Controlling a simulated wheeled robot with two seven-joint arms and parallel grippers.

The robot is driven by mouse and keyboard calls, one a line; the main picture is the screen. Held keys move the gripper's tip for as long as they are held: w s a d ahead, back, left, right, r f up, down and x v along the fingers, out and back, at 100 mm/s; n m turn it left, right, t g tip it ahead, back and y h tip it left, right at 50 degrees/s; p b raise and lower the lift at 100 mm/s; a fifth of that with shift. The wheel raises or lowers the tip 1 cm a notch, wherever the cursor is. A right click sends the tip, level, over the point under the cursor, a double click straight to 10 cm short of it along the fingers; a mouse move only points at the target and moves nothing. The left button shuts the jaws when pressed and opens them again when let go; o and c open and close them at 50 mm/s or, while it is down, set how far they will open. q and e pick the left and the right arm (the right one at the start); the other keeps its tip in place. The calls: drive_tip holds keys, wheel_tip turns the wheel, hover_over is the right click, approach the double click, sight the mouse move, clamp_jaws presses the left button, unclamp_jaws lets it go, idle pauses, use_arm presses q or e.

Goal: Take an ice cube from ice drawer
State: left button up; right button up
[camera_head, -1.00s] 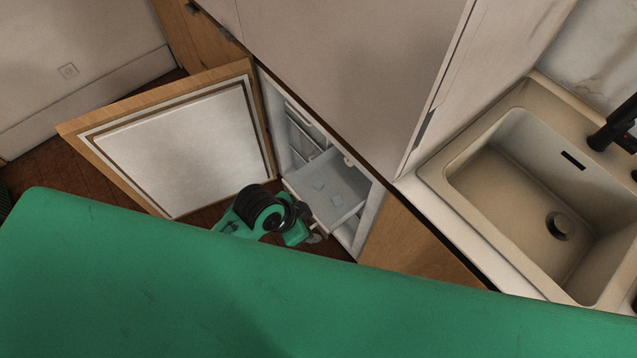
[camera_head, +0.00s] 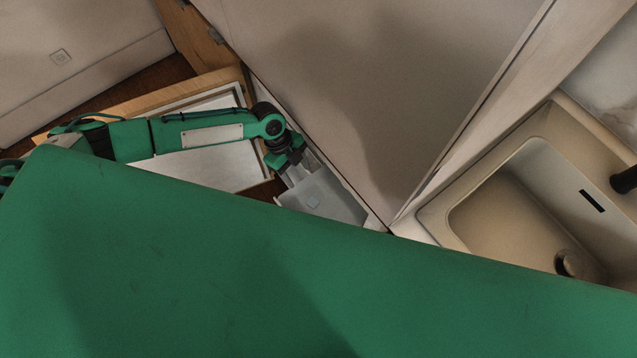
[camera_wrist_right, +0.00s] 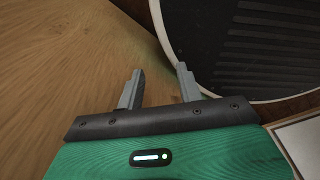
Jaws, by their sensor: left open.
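The ice drawer (camera_head: 342,208) is a pale pull-out tray, slid out of the low freezer compartment in the head view. A small bluish ice cube (camera_head: 313,203) lies on its floor. My left gripper (camera_head: 292,177) reaches in from the left over the drawer's left end, pointing down. It is open, and the ice cube lies to its lower right, apart from it. The arm hides part of the drawer and of the freezer inside. My right gripper (camera_wrist_right: 160,70) is open and empty in the right wrist view, away from the drawer.
The open freezer door (camera_head: 215,170) stands left of the drawer, behind my left arm. A tall cabinet front (camera_head: 350,90) rises above the drawer. A beige sink (camera_head: 520,215) is at right. The right wrist view shows a wooden surface (camera_wrist_right: 60,70) and a round dark object (camera_wrist_right: 250,45).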

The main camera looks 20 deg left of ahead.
sight(313, 202)
use_arm(q)
drive_tip(key=shift+a+f+b, duration=0.15)
drive_tip(key=shift+f+b, duration=0.1)
drive_tip(key=shift+b, duration=0.05)
drive_tip(key=b+x, duration=0.4)
drive_tip(key=x, duration=0.3)
drive_tip(key=shift+s+d+f+b, duration=0.1)
drive_tip(key=shift+d+f+b, duration=0.15)
drive_tip(key=shift+f+b, duration=0.1)
drive_tip(key=shift+s+d+f, duration=0.1)
drive_tip(key=shift+f, duration=0.15)
drive_tip(key=b+x, duration=0.2)
drive_tip(key=x, duration=0.1)
drive_tip(key=shift+s+d+f, duration=0.15)
drive_tip(key=shift+f, duration=0.2)
drive_tip(key=shift+d+f+b, duration=0.15)
drive_tip(key=shift+f+b, duration=0.15)
drive_tip(key=shift+s, duration=0.1)
drive_tip(key=shift+c, duration=0.2)
drive_tip(key=c, duration=1)
use_arm(e)
wheel_tip(313, 202, down, 7)
drive_tip(key=s, duration=0.1)
drive_tip(key=shift+f, duration=0.2)
